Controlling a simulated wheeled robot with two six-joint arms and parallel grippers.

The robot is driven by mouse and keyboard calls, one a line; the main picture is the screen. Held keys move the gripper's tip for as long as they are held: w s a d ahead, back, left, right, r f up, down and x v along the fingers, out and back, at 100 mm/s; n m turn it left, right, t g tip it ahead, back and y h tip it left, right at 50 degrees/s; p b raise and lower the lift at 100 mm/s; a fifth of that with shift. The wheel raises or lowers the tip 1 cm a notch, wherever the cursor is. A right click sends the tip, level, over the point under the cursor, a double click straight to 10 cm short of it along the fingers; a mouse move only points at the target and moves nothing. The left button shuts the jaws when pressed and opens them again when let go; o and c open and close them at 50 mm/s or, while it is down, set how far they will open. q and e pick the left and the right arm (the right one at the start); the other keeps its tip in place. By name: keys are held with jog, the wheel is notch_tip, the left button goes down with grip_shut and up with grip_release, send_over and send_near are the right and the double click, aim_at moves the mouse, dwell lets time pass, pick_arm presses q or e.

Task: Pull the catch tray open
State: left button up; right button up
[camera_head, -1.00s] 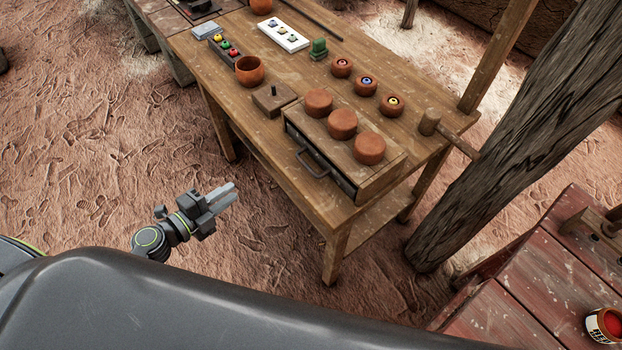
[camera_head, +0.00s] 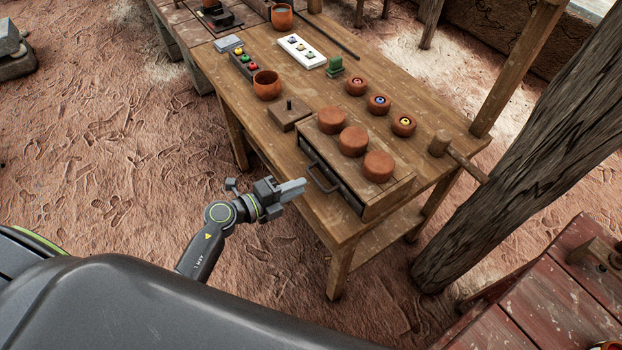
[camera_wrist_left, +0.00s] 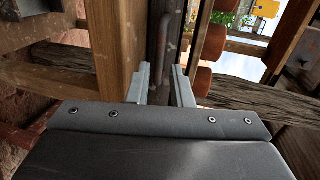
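The catch tray (camera_head: 347,190) is the dark-fronted drawer in a wooden box on the workbench, and it looks closed. Its dark bar handle (camera_head: 318,180) sticks out from the front. My left gripper (camera_head: 301,185) is just left of the handle in the head view, pointing at it and seemingly short of it. In the left wrist view the two fingers of the gripper (camera_wrist_left: 161,72) stand apart, with the handle (camera_wrist_left: 163,42) ahead between their lines. The fingers look empty. My right gripper is in no view.
Three clay discs (camera_head: 353,140) sit on top of the box. A wooden block with a peg (camera_head: 290,112) and a clay cup (camera_head: 267,86) stand behind-left. A mallet (camera_head: 458,155) lies at the right. The ground before the bench is clear.

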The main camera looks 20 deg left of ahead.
aim_at(311, 189)
pick_arm(q)
jog(key=x, duration=0.5)
grip_shut()
